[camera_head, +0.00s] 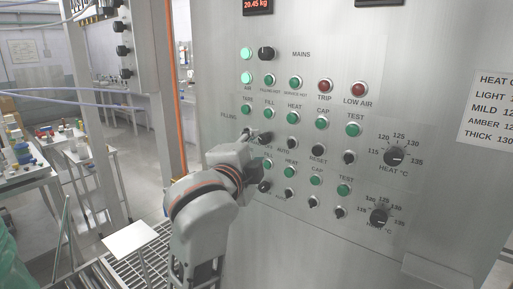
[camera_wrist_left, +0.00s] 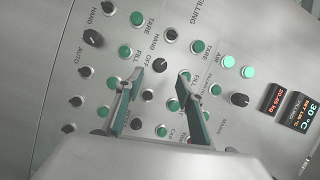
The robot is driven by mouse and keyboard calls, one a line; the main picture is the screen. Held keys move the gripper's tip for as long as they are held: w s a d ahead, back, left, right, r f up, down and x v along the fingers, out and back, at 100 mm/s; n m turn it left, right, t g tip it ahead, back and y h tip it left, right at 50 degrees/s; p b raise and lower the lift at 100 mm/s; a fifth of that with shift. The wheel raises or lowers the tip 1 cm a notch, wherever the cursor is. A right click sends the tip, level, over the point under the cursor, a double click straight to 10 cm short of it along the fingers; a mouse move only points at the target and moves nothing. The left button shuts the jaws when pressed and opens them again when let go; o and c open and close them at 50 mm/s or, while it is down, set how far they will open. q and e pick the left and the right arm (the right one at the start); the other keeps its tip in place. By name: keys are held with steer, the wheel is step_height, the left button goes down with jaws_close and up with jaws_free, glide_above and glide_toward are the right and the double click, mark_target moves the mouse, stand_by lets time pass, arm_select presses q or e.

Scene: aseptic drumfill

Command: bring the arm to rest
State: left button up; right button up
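My left arm (camera_head: 200,205) reaches up from the bottom of the head view to the steel control panel (camera_head: 440,60). My left gripper (camera_head: 264,137) is in front of the panel's left side, by the upper FILL column, and hides part of the switches there. In the left wrist view the gripper (camera_wrist_left: 158,74) has its two fingers apart with nothing between them. A black selector switch (camera_wrist_left: 159,66) shows on the panel beyond the gap between the tips. I cannot tell whether a fingertip touches the panel. My right gripper is not in view.
The panel carries rows of green buttons, black selectors, red TRIP (camera_head: 325,86) and LOW AIR (camera_head: 358,88) lamps and two heat dials (camera_head: 394,156). A pale plate (camera_head: 130,238) stands over a grating at lower left. A cluttered bench (camera_head: 25,175) is farther left.

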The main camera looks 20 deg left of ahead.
arm_select(q)
step_height(320, 180, down, 34)
steer(key=s+r+n+g+h, duration=0.1)
steer(key=s+n+g+h, duration=0.1)
steer(key=n+g, duration=0.25)
steer(key=s+a+f+n+g, duration=0.1)
steer(key=s+f+n, duration=0.2)
steer(key=s+f, duration=0.9)
steer(key=s+a+f+n+g, duration=0.1)
steer(key=s+f+n, duration=0.3)
steer(key=s+f, duration=0.7)
step_height(320, 180, down, 3)
steer(key=shift+s+a+f+h, duration=0.15)
steer(key=shift+s+a+h, duration=0.2)
steer(key=shift+a, duration=0.4)
